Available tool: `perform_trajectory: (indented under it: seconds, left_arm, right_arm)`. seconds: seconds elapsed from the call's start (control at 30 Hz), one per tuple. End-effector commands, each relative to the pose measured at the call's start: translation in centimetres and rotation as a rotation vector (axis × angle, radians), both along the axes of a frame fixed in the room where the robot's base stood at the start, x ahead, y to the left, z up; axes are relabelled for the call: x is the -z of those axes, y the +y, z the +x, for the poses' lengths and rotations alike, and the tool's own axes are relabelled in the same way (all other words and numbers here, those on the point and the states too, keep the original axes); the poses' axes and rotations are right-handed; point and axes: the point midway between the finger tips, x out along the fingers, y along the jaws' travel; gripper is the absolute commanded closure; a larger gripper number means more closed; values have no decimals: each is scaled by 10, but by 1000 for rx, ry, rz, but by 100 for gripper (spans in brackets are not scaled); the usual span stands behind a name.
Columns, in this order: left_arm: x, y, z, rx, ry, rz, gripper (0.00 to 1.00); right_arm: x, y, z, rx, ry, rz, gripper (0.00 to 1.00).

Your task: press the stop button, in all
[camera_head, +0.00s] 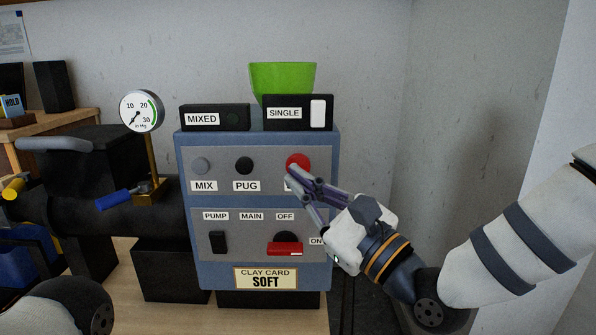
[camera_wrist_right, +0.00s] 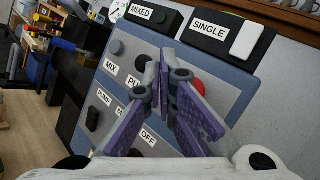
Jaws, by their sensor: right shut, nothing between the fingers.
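The red round button (camera_head: 298,161) is at the upper right of the blue control panel (camera_head: 183,165). The label below it is mostly hidden by my right gripper (camera_head: 292,175), so I cannot read it. That gripper is shut and empty, with its fingertips in front of the lower edge of the red button in the head view. In the right wrist view, the red button (camera_wrist_right: 199,86) shows just right of the fingertips (camera_wrist_right: 167,75). I cannot tell whether they touch it. My left gripper is out of view.
Beside the red button are the grey MIX button (camera_head: 201,166) and black PUG button (camera_head: 244,165). Below are the PUMP switch (camera_head: 218,242) and the red MAIN handle (camera_head: 285,249). A gauge (camera_head: 141,111) stands left. The wall right of the panel is clear.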

Motion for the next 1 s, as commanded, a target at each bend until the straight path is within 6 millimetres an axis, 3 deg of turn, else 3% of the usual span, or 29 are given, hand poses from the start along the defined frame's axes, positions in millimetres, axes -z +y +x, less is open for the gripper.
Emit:
perform_trajectory:
  seconds: [0.03, 0.33, 1.0]
  left_arm:
    - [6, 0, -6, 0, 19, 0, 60]
    - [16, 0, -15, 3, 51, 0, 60]
    - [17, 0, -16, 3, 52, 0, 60]
  right_arm:
    - [7, 0, 9, 1, 5, -2, 100]
    - [3, 0, 41, 1, 4, 0, 100]
    - [1, 0, 45, 0, 1, 0, 100]
